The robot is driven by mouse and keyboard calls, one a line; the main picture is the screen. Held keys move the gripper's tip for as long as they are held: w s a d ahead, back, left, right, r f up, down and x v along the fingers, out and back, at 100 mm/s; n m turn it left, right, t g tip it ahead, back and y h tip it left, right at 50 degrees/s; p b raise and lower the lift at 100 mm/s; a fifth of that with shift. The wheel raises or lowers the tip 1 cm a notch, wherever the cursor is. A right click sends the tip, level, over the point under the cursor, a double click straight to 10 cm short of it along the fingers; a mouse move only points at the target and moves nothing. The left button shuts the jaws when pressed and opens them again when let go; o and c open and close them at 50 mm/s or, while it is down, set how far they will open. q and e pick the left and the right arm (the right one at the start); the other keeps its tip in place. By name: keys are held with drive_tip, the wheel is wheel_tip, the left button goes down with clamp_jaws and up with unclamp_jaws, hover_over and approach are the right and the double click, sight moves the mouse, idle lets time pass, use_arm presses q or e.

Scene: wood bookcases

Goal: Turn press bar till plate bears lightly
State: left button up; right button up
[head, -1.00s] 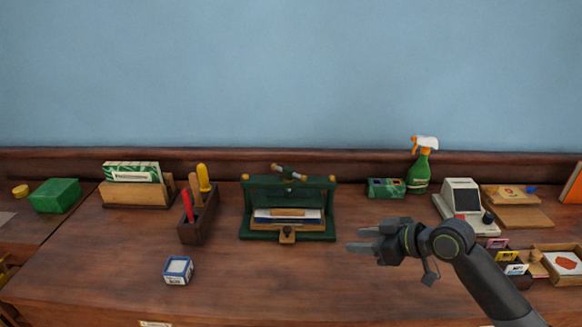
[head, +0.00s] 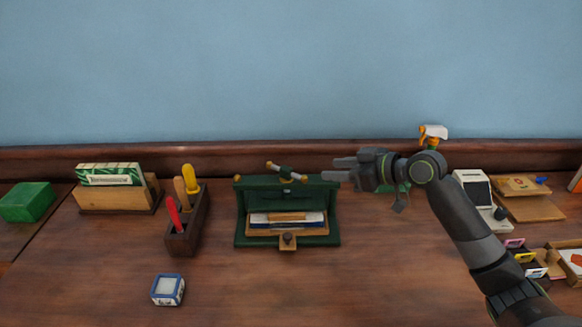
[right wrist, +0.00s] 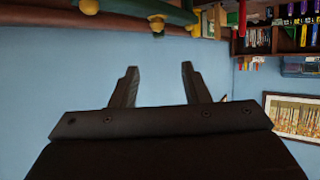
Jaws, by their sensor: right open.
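The green press (head: 240,212) stands upright at the back middle of the desk. Its press bar (head: 286,172), with brass-coloured ends, sits across the top at a slant. Papers or a book (head: 287,217) lie inside the frame; I cannot tell the plate's contact with them. My right gripper (head: 334,168) is open and empty, just right of the press top at about bar height, fingers pointing left, apart from the bar. In the right wrist view the open fingers (right wrist: 158,78) show against the wall, with green press parts (right wrist: 135,10) and brass knobs at the top edge. My left gripper is out of view.
A tool holder (head: 187,225) and a card rack (head: 118,197) stand left of the press. A small blue-and-white box (head: 168,290) lies in front. A spray bottle (head: 433,133) is partly behind my right arm. The desk before the press is clear.

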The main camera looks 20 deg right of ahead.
drive_tip(key=p, duration=0.1)
approach(289, 169)
drive_tip(key=w+a, duration=0.2)
drive_tip(key=x, duration=0.2)
drive_tip(key=f+p+x, duration=0.1)
drive_tip(key=x, duration=0.2)
drive_tip(key=shift+w+d, duration=0.1)
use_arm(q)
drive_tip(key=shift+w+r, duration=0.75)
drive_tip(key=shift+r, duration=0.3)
use_arm(e)
drive_tip(key=shift+w+a+f, duration=0.35)
drive_tip(key=shift+w+a, duration=0.05)
drive_tip(key=shift+w, duration=0.05)
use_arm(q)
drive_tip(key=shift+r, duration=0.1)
use_arm(e)
clamp_jaws()
